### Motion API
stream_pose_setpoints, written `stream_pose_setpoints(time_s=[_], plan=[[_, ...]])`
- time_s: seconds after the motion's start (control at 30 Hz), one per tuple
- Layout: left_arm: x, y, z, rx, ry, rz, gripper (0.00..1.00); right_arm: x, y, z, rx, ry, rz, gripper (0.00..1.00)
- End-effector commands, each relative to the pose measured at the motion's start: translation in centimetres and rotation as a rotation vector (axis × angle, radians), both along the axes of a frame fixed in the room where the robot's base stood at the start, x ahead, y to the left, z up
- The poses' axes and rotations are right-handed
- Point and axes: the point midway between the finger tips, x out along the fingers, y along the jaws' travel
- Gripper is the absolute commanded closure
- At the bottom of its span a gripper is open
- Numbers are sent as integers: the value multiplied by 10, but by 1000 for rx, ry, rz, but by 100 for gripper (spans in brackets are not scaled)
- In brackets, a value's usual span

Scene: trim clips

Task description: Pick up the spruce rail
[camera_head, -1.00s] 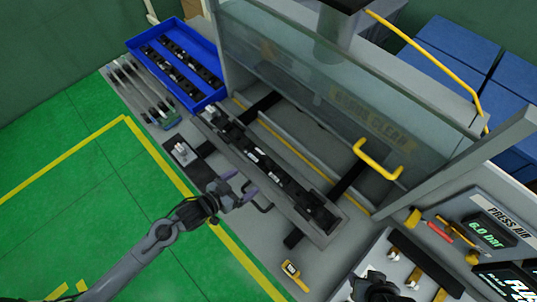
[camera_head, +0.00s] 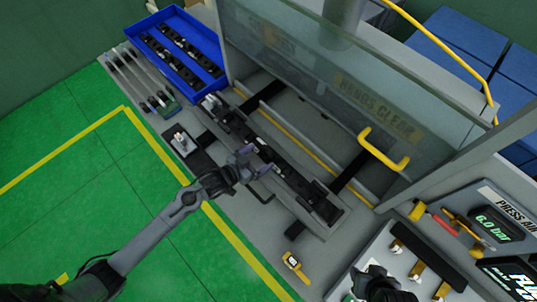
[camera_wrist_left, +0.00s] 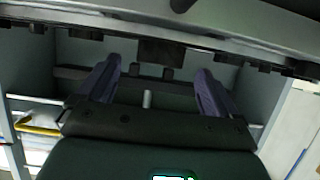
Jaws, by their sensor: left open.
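My left gripper (camera_head: 258,162) is open, its two purple fingers over the near edge of a long grey fixture (camera_head: 318,224). The fingers show apart in the left wrist view (camera_wrist_left: 156,88), with nothing seen between them. A long row of dark parts (camera_head: 285,176) lies in the fixture, partly behind the gripper. Several dark rails (camera_head: 160,55) lie in the blue tray at the upper left. I cannot tell which is the spruce rail. A dark shape (camera_head: 375,284) at the bottom seems to be my right gripper.
The blue tray (camera_head: 217,93) stands behind the fixture's left end. A clear guard (camera_head: 330,85) with a yellow handle (camera_head: 385,155) stands over the fixture. A panel (camera_head: 490,225) stands at the right.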

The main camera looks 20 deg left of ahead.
Motion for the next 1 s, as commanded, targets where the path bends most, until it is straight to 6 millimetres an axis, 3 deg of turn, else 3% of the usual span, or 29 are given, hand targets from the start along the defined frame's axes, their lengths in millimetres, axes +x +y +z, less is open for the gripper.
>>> stream_pose_setpoints(time_s=[0.23,0.57,1.0], plan=[[27,-12,-8,-3,-1,1,6,0,1,5,4,0,-2,57],[31,-15,-11,0,-1,0,6,0,0,4,0,0,-1,57],[31,-15,-11,0,-1,0,71,0,-2,4,-8,1,5,57]])
